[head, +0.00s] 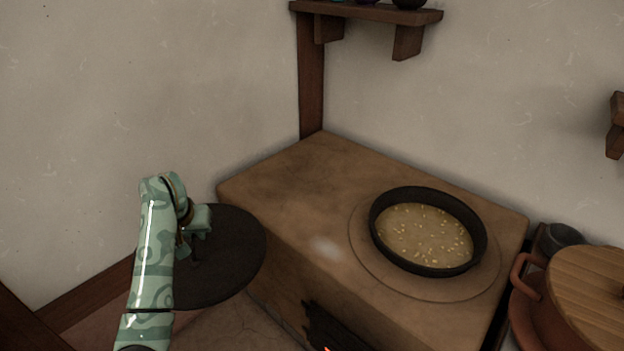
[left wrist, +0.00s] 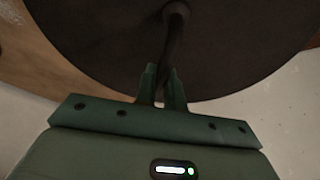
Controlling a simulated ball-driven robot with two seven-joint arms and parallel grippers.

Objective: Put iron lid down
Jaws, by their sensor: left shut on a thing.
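The iron lid (head: 226,262) is a dark, round, flat disc at the left of the head view, beside the front left edge of the stove (head: 300,185). My left gripper (head: 190,247) is shut on the lid's handle. In the left wrist view the two green fingers (left wrist: 161,88) close on the dark curved handle (left wrist: 174,45), with the lid (left wrist: 110,40) filling the upper part of the picture. A black pan (head: 480,238) with yellowish grain-like contents stands uncovered on the stove's round plate (head: 365,255). My right gripper is not in view.
The left half of the stove top is bare. A fire opening (head: 340,330) glows in the stove's front. A reddish pot (head: 540,310) with a wooden lid (head: 590,285) and a dark vessel (head: 556,237) stand at the right. A wall shelf (head: 370,12) hangs above.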

